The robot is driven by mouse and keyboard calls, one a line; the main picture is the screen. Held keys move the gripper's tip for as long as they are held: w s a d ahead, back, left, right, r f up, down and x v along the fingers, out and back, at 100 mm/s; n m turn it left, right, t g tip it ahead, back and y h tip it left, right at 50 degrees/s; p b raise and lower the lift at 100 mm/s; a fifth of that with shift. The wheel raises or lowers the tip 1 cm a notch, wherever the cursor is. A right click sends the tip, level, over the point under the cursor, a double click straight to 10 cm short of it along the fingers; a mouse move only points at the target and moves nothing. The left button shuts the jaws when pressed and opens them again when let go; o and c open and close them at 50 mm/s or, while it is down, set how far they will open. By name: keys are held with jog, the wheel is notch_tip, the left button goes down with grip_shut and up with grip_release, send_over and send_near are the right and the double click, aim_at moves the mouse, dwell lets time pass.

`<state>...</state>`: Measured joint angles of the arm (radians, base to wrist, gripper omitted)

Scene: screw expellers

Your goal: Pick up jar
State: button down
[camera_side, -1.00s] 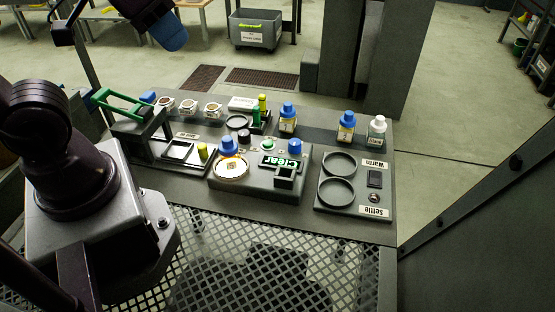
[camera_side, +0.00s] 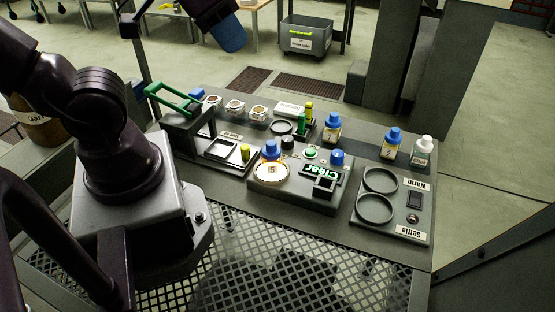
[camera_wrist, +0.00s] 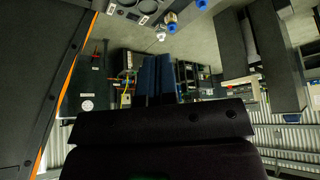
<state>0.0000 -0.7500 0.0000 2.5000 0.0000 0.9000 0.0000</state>
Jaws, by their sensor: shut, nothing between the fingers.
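A large brown jar (camera_side: 42,132) with a pale label stands at the left edge of the side view, on a dark surface behind my arm. My arm hides its upper part and some of its side. My gripper (camera_wrist: 155,77) shows in the wrist view with its blue fingers together and nothing between them. A dark part with a blue end, which looks like my gripper (camera_side: 229,38), hangs high at the top of the side view, well apart from the jar. I cannot make out the jar in the wrist view.
The work panel (camera_side: 335,228) holds several small bottles with blue caps, a white-capped bottle (camera_side: 423,150), round dishes and a green-handled press (camera_side: 172,98). A grey bin (camera_side: 310,38) stands on the floor behind. A tall grey post (camera_side: 440,70) rises beyond the panel.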

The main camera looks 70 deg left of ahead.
dwell(0.4)
jog(key=shift+c, duration=2.2)
grip_release()
